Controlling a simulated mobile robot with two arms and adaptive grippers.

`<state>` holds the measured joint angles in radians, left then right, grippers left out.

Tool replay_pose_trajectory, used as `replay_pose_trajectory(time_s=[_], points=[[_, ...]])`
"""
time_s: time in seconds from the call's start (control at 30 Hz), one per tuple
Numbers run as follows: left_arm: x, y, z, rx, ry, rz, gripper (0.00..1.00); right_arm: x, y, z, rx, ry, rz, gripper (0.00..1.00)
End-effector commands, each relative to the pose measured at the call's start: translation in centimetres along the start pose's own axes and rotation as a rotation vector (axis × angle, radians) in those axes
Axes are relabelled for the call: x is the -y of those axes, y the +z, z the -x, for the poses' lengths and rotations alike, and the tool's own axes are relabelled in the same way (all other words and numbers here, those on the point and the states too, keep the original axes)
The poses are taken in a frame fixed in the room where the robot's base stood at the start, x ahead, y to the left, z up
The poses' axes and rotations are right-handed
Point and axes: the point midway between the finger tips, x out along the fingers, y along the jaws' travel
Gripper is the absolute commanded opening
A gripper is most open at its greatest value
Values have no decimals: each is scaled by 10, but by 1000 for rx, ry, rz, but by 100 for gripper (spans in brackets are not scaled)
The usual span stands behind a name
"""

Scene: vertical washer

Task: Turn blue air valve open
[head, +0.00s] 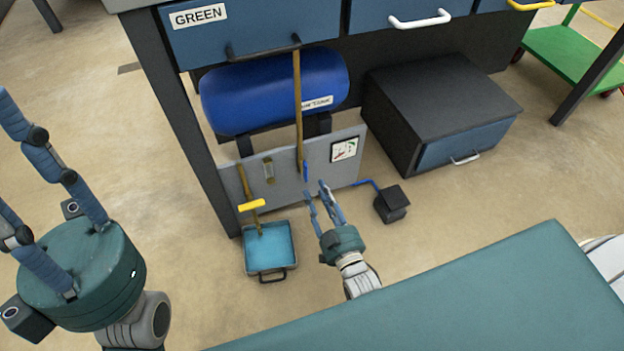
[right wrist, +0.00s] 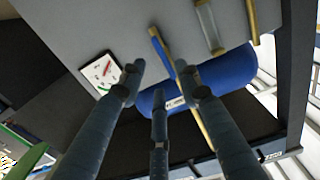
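The blue air valve handle (head: 306,172) sits at the lower end of a brass pipe (head: 298,110) on a grey panel (head: 318,157) under the workbench. In the right wrist view the blue handle (right wrist: 160,50) lies ahead of the fingertips, long and slanted. My right gripper (head: 316,190) is just in front of the handle and below it in the picture. Its fingers are spread with nothing between them; contact with the handle cannot be told. My left gripper (head: 18,165) is at the left, with spread fingers and nothing visible in them, far from the valve.
A blue tank (head: 270,90) lies above the panel, which bears a gauge (head: 344,150). A yellow-handled valve (head: 252,205) stands over a blue tray (head: 282,242). A black pedal box (head: 391,204) and a dark drawer cabinet (head: 440,100) are at the right. A teal surface (head: 450,300) fills the front.

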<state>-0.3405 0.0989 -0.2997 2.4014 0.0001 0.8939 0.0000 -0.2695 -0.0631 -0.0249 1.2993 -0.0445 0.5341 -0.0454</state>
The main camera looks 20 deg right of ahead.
Motion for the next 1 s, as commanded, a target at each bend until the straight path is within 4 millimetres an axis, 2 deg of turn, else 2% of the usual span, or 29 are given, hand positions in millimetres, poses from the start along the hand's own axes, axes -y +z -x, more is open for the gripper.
replay_pose_trajectory(time_s=[0.1, 0.3, 0.87, 0.93, 1.0], points=[[0, 0, 0, 0, 0, 0, 33, -1, 0, 20, 1, 1, 0, 33], [0, 0, 0, -1, 0, 0, 33, -1, 0, 35, 1, 1, 0, 33], [0, 0, 0, -1, 1, 0, 33, -1, -1, 35, -2, 1, 0, 33], [0, 0, 0, 0, 0, 0, 33, -1, -8, 32, -19, -1, 1, 33], [0, 0, 0, 0, 0, 0, 33, 1, -28, 27, -61, -6, 0, 33]])
